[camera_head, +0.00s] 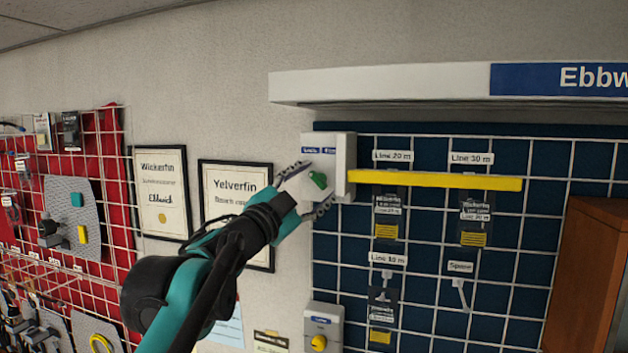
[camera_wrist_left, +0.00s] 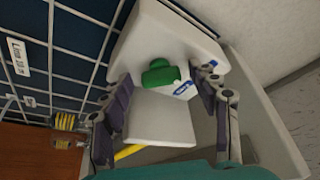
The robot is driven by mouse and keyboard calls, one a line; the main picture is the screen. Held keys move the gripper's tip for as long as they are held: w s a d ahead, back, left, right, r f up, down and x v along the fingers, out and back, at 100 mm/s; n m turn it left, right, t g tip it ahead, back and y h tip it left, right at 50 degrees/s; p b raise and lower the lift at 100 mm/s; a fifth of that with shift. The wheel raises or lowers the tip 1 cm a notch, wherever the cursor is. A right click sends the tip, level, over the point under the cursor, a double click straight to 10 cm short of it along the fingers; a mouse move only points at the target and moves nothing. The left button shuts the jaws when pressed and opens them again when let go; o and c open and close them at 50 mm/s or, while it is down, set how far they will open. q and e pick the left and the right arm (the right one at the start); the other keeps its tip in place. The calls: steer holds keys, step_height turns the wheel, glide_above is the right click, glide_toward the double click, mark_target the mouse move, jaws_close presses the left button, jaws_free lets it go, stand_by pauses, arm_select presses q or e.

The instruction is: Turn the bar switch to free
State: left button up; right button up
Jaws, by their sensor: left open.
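The bar switch is a green knob (camera_head: 318,180) on the front of a white box (camera_head: 344,150) at the left edge of the blue panel. A long yellow bar (camera_head: 435,180) runs level to the right from the box. My left gripper (camera_head: 308,190) is open at the box front, its fingers on either side of the knob. In the left wrist view the green knob (camera_wrist_left: 160,73) lies between the spread fingertips, with a gap on each side. Small blue-and-white labels sit on the box, too small to read. My right gripper is not in view.
A second box with a yellow knob (camera_head: 319,342) is mounted lower down. Tags and packages hang on the wire grid (camera_head: 420,285) behind the yellow bar. A white shelf (camera_head: 380,84) juts out above. Framed signs (camera_head: 160,190) hang left; a brown cabinet (camera_head: 590,270) stands right.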

arm_select(q)
steer(key=shift+a, duration=0.1)
steer(key=c, duration=1.1)
steer(key=shift+c, duration=0.3)
steer(key=shift+r+m, duration=0.1)
steer(key=shift+m, duration=0.2)
steer(key=m+g+p, duration=0.1)
steer(key=m, duration=0.1)
steer(key=m+g+p, duration=0.1)
steer(key=m+p, duration=0.1)
steer(key=m, duration=0.1)
steer(key=shift+a+r+h, duration=0.1)
steer(key=shift+r+h, duration=0.1)
steer(key=shift+h, duration=0.1)
steer(key=m+g+p, duration=0.1)
steer(key=m, duration=0.1)
steer(key=m+g+p, duration=0.1)
steer(key=m+p, duration=0.1)
steer(key=shift+r+m+y, duration=0.1)
steer(key=shift+m+y, duration=0.2)
steer(key=shift+y, duration=0.1)
steer(key=m+y+p, duration=0.1)
steer(key=m, duration=0.2)
steer(key=shift+g, duration=0.4)
steer(key=m+y, duration=0.2)
steer(key=m, duration=0.1)
steer(key=shift+m+g, duration=0.3)
steer(key=shift+m, duration=0.1)
